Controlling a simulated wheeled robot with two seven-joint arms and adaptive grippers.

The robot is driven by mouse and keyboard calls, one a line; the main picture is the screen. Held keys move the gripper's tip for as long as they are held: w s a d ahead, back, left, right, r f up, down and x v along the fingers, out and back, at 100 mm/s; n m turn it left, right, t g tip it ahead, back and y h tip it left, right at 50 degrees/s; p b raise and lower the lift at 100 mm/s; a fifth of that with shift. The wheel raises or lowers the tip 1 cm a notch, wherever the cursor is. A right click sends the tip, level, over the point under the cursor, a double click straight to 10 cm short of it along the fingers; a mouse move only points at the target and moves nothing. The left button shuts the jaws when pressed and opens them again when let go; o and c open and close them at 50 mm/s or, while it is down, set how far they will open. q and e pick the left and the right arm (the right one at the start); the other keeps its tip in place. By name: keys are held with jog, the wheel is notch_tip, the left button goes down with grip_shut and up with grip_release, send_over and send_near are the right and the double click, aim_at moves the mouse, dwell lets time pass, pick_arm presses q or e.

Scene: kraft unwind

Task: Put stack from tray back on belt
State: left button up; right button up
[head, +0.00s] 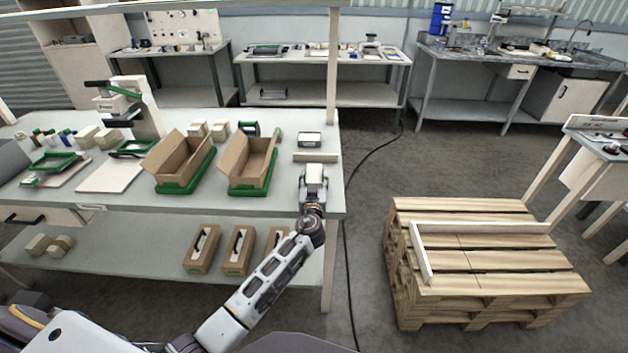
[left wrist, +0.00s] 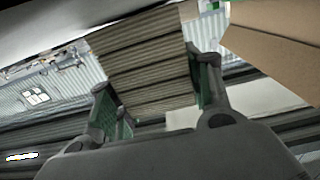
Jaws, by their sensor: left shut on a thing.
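My left gripper (head: 313,185) is over the right end of the workbench. In the left wrist view its green-padded fingers (left wrist: 155,92) are shut on a ribbed, beige-brown stack (left wrist: 150,55) of thin layers. In the head view the pale held stack (head: 315,173) shows only in small part at the fingers. Two green trays, one at the left (head: 184,186) and one at the right (head: 254,190), each hold an open cardboard box. I cannot tell which surface is the belt. My right gripper is not in view.
A small dark-topped box (head: 309,140) and a flat pale block (head: 317,157) lie just beyond the gripper. Cardboard boxes (head: 237,250) stand on the lower shelf. Paler stacks (head: 197,129) sit at the bench's back. A pallet (head: 480,270) stands right, across open floor.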

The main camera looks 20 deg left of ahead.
pick_arm(q)
jog(key=shift+f, duration=0.1)
jog(key=o, duration=1.2)
